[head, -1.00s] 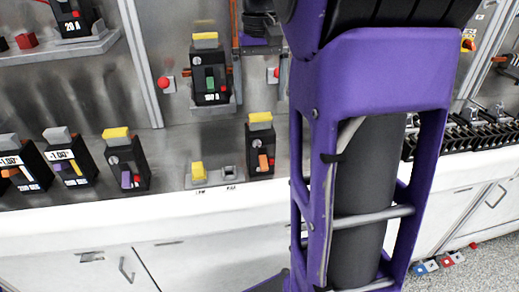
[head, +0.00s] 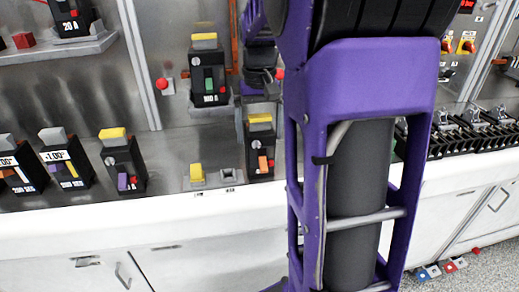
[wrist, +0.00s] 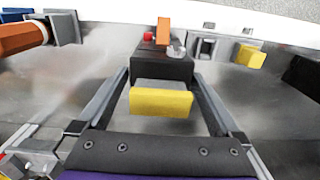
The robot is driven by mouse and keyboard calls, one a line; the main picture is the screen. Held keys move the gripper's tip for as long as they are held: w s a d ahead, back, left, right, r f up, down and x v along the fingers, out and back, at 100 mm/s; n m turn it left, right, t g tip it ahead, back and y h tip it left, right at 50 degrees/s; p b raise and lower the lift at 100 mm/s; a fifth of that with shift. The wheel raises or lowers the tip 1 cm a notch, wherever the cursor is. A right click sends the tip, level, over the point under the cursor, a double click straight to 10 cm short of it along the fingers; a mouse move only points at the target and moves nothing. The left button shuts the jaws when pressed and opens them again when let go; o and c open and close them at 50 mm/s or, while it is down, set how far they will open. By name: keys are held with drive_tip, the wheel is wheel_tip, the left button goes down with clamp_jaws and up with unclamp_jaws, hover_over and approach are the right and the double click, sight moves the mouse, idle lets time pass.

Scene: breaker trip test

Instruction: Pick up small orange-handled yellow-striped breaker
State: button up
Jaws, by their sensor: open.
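The orange-handled breaker (head: 260,157) stands on the counter against the metal backsplash, a black block with a yellow top piece. In the wrist view the same breaker (wrist: 163,68) is in the centre, its yellow piece (wrist: 160,103) nearest the camera and its orange handle at the far end. My gripper (wrist: 161,76) is open, with one finger on each side of the breaker. Gaps show beside the yellow piece; whether the fingers touch the black body is unclear. In the head view my gripper hangs just above the breaker, partly hidden by my arm.
A grey base with a yellow switch (head: 197,173) stands just left of the breaker. A purple-handled breaker (head: 123,163) and others stand further left. A green-handled breaker (head: 208,77) sits on a small wall shelf above. Black racks (head: 460,135) lie to the right.

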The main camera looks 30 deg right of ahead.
clamp_jaws()
drive_tip(key=shift+r, duration=0.1)
idle(0.4)
wheel_tip(320, 180, up, 10)
drive_tip(key=shift+p, duration=0.9)
